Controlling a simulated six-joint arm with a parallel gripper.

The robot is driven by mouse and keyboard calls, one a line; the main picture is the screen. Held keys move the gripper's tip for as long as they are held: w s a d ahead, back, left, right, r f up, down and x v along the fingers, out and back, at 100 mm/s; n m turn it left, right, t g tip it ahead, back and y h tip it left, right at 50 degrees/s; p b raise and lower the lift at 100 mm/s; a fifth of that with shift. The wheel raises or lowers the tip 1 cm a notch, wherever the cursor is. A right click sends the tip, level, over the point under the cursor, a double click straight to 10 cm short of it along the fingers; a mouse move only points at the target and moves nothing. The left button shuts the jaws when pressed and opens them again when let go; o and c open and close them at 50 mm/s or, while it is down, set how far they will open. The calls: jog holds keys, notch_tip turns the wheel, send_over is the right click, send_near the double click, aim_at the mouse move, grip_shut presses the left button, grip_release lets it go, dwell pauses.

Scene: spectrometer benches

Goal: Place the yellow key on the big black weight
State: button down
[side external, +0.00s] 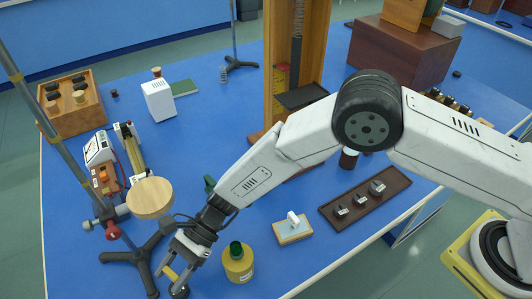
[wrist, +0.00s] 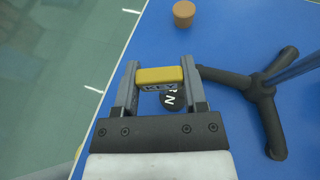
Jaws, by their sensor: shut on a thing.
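My gripper (side external: 176,272) is low near the front edge of the blue bench. It is shut on the yellow key (wrist: 160,76), a small block marked KEY, held crosswise between the two fingers. The key also shows in the side view (side external: 169,273). A round black weight (wrist: 172,101) with white lettering shows just beyond the key in the wrist view, partly hidden by it. I cannot tell whether the key touches the weight.
A black tripod stand (side external: 140,260) is close to the left of my gripper. A yellow jar with a green top (side external: 238,266) stands to its right. A brown cork-like piece (wrist: 184,13) stands farther off. A small wooden block (side external: 292,231) and a dark tray (side external: 365,200) lie right.

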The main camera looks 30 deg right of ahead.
jog(key=shift+w+a+f, duration=0.25)
jog(key=shift+f, duration=0.15)
jog(key=shift+a+f, duration=0.1)
jog(key=shift+f, duration=0.05)
jog(key=shift+w+f, duration=0.1)
jog(key=shift+f, duration=1.5)
jog(key=shift+f, duration=0.15)
jog(key=shift+c, duration=0.7)
grip_release()
